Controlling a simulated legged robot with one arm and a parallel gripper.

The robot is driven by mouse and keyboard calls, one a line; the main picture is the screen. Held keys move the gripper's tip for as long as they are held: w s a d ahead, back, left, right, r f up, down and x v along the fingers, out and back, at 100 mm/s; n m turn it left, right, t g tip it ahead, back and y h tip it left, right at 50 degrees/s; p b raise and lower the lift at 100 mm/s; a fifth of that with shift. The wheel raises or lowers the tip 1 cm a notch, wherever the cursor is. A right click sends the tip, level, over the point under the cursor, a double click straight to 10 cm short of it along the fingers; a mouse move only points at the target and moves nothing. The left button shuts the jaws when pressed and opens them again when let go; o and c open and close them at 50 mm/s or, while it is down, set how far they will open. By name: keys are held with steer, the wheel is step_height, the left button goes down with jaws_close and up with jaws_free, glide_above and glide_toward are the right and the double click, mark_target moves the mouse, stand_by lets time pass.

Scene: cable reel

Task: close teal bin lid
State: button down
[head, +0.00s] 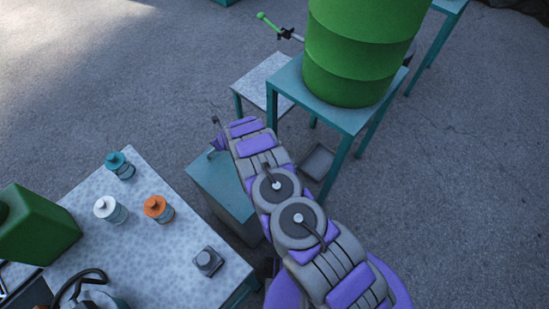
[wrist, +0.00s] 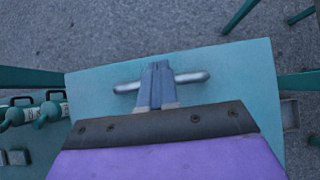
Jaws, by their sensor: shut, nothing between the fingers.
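The teal bin (head: 238,218) stands on the ground beside the white-topped table in the head view. Its teal lid (wrist: 225,60) fills the middle of the wrist view as a flat panel, with a silver bar handle (wrist: 192,77) across it. My gripper (wrist: 161,66) is over the lid with its fingers shut and empty. The fingers cross in front of the handle's middle; whether they touch it I cannot tell. In the head view the end of my arm hides part of the bin, and the lid's exact angle is unclear.
The speckled table (head: 150,245) at left holds a teal-capped jar (head: 120,166), a white-capped jar (head: 110,209), an orange-capped jar (head: 158,209) and a green can (head: 38,225). A green barrel (head: 360,50) stands on a teal table behind. A grey tray (head: 318,160) lies on the ground.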

steer(key=shift+s+d+f, duration=0.1)
steer(key=shift+d+f, duration=0.1)
steer(key=shift+f, duration=0.1)
steer(key=shift+s+a+f, duration=0.1)
steer(key=shift+a+f, duration=0.2)
steer(key=shift+s+d+r+p, duration=0.15)
steer(key=shift+d+r+p, duration=0.15)
steer(key=shift+r, duration=0.2)
steer(key=p+v, duration=0.3)
steer(key=v, duration=1.3)
steer(key=shift+a+r, duration=0.3)
